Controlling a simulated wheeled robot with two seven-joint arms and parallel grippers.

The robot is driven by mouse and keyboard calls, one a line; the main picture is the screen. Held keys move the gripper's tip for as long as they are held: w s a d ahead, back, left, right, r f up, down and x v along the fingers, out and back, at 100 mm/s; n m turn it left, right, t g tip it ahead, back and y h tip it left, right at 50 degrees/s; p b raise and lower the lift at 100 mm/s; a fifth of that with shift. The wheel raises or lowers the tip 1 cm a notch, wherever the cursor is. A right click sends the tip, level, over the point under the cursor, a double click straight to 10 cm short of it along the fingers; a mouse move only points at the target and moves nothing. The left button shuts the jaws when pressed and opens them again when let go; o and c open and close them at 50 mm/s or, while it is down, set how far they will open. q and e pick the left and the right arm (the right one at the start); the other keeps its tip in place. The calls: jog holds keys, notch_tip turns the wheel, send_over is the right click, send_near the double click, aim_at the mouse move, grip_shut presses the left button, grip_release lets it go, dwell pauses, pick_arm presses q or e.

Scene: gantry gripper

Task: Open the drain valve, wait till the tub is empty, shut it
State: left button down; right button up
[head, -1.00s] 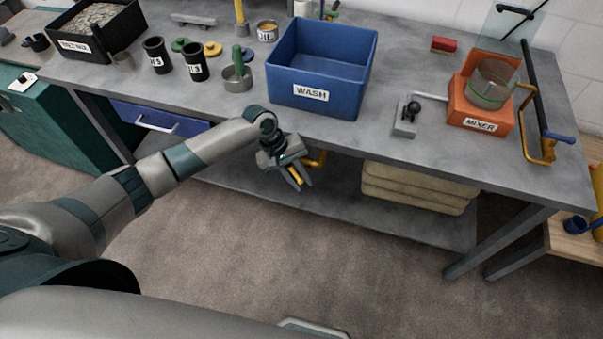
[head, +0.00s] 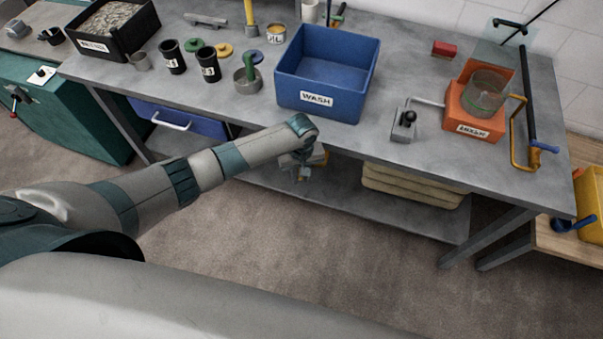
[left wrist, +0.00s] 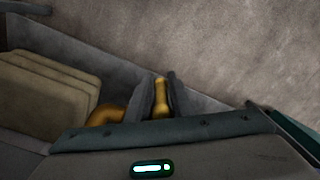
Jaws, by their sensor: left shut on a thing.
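The blue tub (head: 318,100) labelled WASH stands on the grey bench near its front edge. Its inner floor shows, but I cannot tell whether water is in it. Below the bench edge, under the tub, my left gripper (head: 303,174) is mostly hidden by its own wrist. In the left wrist view the gripper (left wrist: 160,95) is shut on the yellow valve handle (left wrist: 161,98), one dark finger on each side. A yellow pipe (left wrist: 103,115) bends beside the fingers. How far the valve is turned cannot be told. My right gripper is out of view.
The bench (head: 245,112) overhangs a lower shelf with stacked tan sacks (head: 415,184) right of the gripper. A blue drawer (head: 178,119) is to the left. The mixer (head: 474,112) and a small lever box (head: 404,126) stand on the bench. The floor in front is clear.

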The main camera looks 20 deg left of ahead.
pick_arm(q)
jog(key=shift+s+a+f, duration=0.25)
jog(key=shift+s+f, duration=0.05)
jog(key=shift+s, duration=0.05)
jog(key=c, duration=1.8)
grip_release()
jog(key=shift+o, duration=0.2)
jog(key=shift+w+r, duration=0.1)
jog(key=shift+r, duration=0.05)
jog(key=shift+w+d+r, duration=0.1)
jog(key=shift+w, duration=0.05)
jog(key=shift+r, duration=0.1)
